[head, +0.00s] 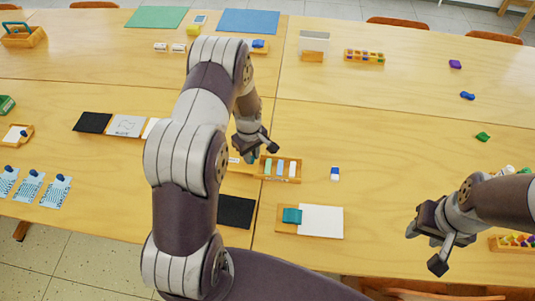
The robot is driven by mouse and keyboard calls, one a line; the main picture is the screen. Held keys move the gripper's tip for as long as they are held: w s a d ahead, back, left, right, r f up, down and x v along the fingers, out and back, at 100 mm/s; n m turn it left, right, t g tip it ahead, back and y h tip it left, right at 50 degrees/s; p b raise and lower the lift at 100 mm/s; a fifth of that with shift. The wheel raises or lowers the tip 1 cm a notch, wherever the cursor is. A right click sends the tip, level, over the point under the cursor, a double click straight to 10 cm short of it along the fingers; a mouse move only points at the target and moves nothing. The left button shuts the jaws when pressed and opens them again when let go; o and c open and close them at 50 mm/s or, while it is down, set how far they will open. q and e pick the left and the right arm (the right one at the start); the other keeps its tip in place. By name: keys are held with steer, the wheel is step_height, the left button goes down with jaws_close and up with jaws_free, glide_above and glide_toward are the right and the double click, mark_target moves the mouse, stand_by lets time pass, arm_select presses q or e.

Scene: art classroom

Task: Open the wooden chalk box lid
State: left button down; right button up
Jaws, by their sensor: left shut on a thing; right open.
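The wooden chalk box (298,180) sits near the middle of the table, with white, blue and green chalk pieces showing in its open top. A wooden piece with a white label, which looks like its lid (235,168), lies just left of the box, partly behind my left arm. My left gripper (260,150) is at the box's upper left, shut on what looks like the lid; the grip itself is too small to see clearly. My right gripper (425,248) is open and empty over the table's front right.
A blue and white eraser (335,174) lies right of the box. A wooden tray (283,226) with a teal block and white sheet is in front, beside a black square (236,211). My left arm hides part of the table. The table right of the eraser is mostly clear.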

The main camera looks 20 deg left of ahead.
arm_select(q)
steer(key=shift+a, duration=0.1)
steer(key=c, duration=1)
jaws_free()
step_height(320, 180, up, 13)
steer(key=shift+f+b, duration=0.1)
steer(key=shift+b, duration=0.4)
steer(key=s+d+r+m, duration=0.2)
steer(key=s+d+m, duration=0.1)
steer(key=s+m, duration=0.1)
steer(key=s+d+r+m+t, duration=0.1)
steer(key=s+d+r+m, duration=0.1)
steer(key=s, duration=0.4)
steer(key=s+d+r+m, duration=0.2)
steer(key=s+d+m, duration=0.2)
steer(key=s+m, duration=0.1)
steer(key=shift+s+d+m, duration=0.1)
steer(key=shift+d+m, duration=0.25)
steer(key=shift+m, duration=0.35)
